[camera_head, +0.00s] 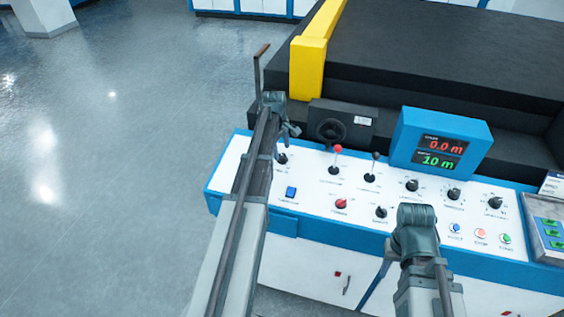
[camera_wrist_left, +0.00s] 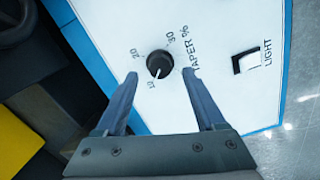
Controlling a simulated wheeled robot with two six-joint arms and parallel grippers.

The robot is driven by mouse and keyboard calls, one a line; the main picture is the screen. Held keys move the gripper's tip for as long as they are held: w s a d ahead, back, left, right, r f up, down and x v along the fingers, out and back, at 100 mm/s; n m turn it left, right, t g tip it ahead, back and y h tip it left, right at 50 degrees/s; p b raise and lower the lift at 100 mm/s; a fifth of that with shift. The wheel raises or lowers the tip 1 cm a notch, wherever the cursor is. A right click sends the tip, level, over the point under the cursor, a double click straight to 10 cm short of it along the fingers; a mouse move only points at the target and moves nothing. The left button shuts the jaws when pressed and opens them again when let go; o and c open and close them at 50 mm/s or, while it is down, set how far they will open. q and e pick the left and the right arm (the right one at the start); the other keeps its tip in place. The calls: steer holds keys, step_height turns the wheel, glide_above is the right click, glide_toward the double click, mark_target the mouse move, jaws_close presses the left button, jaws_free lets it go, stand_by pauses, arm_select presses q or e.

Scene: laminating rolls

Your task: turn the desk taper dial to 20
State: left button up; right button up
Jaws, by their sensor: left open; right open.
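The taper dial (camera_wrist_left: 160,63) is a round black knob on the white panel, marked 10, 20 and 30 with "TAPER %" beside it. In the left wrist view its white pointer line points at about the 10 mark. In the head view the dial (camera_head: 282,158) is at the panel's left end, just below my left gripper (camera_head: 288,131). In the left wrist view my left gripper (camera_wrist_left: 160,77) is open, its fingertips apart on either side of the dial, not visibly touching it. My right gripper (camera_head: 376,281) hangs low by the desk front, mostly hidden behind its wrist.
The LIGHT switch (camera_wrist_left: 246,61) is beside the dial, blue in the head view (camera_head: 291,193). Two levers (camera_head: 337,160) and several other knobs are on the panel to the right. A blue display box (camera_head: 440,142) reads 0.0 m and 10 m. Open floor (camera_head: 100,180) lies left.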

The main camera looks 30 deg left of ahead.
mark_target(282, 156)
arm_select(q)
steer(key=f, duration=0.1)
steer(key=f+b, duration=0.2)
steer(key=shift+w+f, duration=0.2)
steer(key=shift+w, duration=0.05)
arm_select(e)
step_height(282, 156, down, 3)
steer(key=shift+f, duration=0.2)
arm_select(q)
steer(key=shift+r, duration=0.1)
jaws_close()
